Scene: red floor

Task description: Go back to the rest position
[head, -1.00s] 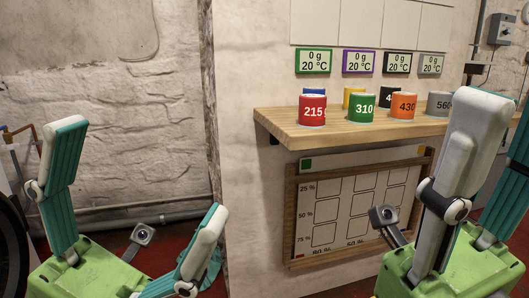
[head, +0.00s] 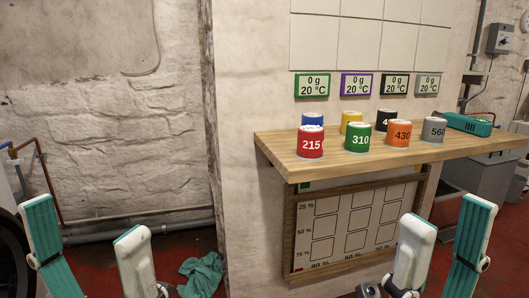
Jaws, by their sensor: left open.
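My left gripper (head: 83,218) is low at the left of the head view. Its two fingers are spread apart with nothing between them. My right gripper (head: 448,212) is low at the right, in front of the shelf's lower side. Its fingers also stand apart with no object seen between them. The bases of both grippers are cut off by the bottom edge. Neither gripper is seen touching anything.
A wooden shelf (head: 385,149) bears several numbered cylinders, including red (head: 310,142), green (head: 357,138) and orange (head: 398,133). A teal device (head: 468,124) lies at its right end. A framed chart (head: 350,222) hangs below. A teal cloth (head: 201,274) lies on the red floor.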

